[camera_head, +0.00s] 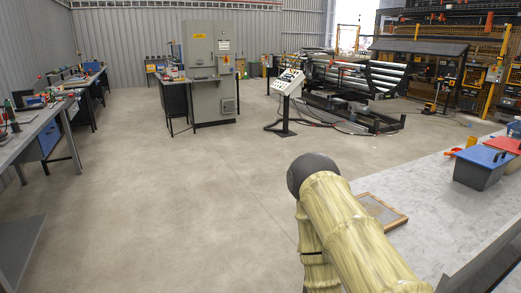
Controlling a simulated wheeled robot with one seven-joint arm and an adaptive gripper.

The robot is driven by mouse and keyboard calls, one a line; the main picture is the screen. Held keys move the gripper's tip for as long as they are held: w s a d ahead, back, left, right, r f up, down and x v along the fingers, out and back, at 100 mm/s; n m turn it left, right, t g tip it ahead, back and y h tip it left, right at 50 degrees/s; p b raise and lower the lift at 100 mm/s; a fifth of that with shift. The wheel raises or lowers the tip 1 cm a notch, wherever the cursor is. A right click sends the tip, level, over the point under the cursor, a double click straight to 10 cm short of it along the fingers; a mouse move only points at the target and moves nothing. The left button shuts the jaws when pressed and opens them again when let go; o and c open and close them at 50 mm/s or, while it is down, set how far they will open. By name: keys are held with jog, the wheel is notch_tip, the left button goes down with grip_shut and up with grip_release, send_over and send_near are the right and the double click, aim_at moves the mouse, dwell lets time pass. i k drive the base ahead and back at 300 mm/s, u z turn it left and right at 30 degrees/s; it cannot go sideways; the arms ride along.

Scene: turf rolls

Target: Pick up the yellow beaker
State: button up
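A small yellow object (471,142) stands at the far left edge of the pale worktop on the right, beside an orange piece. It may be the yellow beaker, but it is too small to be sure. My arm, with pale yellow ribbed links and a dark round joint, rises from the bottom right of centre. My gripper does not show in this view.
The pale worktop (440,215) holds a blue-lidded box (483,166), a red item (503,145) and a wooden frame (381,212) partly behind my arm. A cluttered bench (30,135) stands left. A grey cabinet (211,75) and machinery stand behind. The middle floor is clear.

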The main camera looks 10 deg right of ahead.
aim_at(472, 141)
jog(key=z, duration=0.05)
jog(key=i, duration=3.4)
jog(key=z, duration=0.5)
jog(key=i, duration=1.8)
jog(key=z, duration=1.15)
jog(key=i, duration=1.15)
jog(key=z, duration=1)
